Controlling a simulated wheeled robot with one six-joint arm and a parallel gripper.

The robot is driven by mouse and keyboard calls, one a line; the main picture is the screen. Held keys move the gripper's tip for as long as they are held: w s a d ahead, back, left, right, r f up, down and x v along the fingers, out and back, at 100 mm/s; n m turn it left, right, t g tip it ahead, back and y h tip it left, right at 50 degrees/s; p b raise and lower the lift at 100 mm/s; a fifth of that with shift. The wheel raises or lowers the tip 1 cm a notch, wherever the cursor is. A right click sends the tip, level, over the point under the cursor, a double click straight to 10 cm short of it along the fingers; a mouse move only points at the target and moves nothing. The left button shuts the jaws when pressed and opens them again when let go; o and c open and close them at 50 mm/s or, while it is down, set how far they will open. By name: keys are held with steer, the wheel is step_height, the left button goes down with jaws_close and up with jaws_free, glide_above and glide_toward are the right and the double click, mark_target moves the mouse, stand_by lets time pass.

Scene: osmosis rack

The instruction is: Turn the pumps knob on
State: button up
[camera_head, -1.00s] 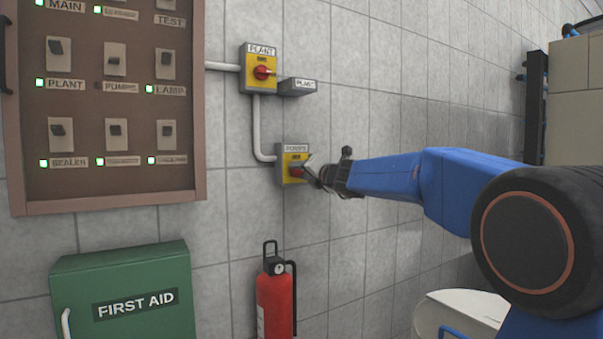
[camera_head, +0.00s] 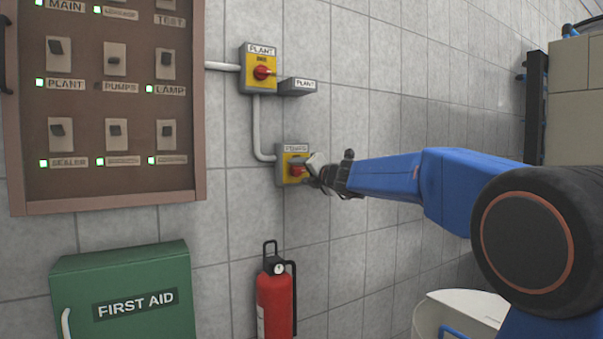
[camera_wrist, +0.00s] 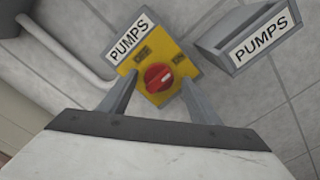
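The pumps switch is a grey box with a yellow plate (camera_head: 290,161) and a red knob (camera_head: 297,170), low on the tiled wall. My gripper (camera_head: 309,167) is at the switch. In the wrist view its two fingers (camera_wrist: 158,80) stand apart on either side of the knob, with yellow plate showing between each finger and the knob. The head view partly hides the knob behind the gripper.
A similar plant switch (camera_head: 261,70) sits above, with a grey plant tag box (camera_head: 298,86). A brown switch panel (camera_head: 110,185) is at left; its PUMPS lamp is dark. A fire extinguisher (camera_head: 274,302) and a green first aid box (camera_head: 125,285) are below.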

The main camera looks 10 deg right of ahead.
steer(key=v, duration=1.7)
steer(key=shift+s, duration=0.2)
steer(key=shift+r, duration=0.1)
steer(key=s+a+f+n+g, duration=0.4)
steer(key=s+f+n, duration=0.6)
steer(key=n, duration=0.2)
steer(key=s+a+f+n+g, duration=0.3)
steer(key=s+a+f+n, duration=0.1)
steer(key=s+f+n, duration=0.6)
steer(key=s+d+f+n+g+h, duration=0.2)
steer(key=s+d+f+n, duration=0.2)
steer(key=s+f+n, duration=0.5)
steer(key=s+d+f+n+g+h, duration=0.3)
steer(key=s+d+f+n, duration=0.2)
steer(key=s+f+n, duration=0.5)
steer(key=shift+s+d+f+n+h, duration=0.3)
steer(key=shift+f+n, duration=0.2)
steer(key=shift+n, duration=0.4)
steer(key=shift+c, duration=0.7)
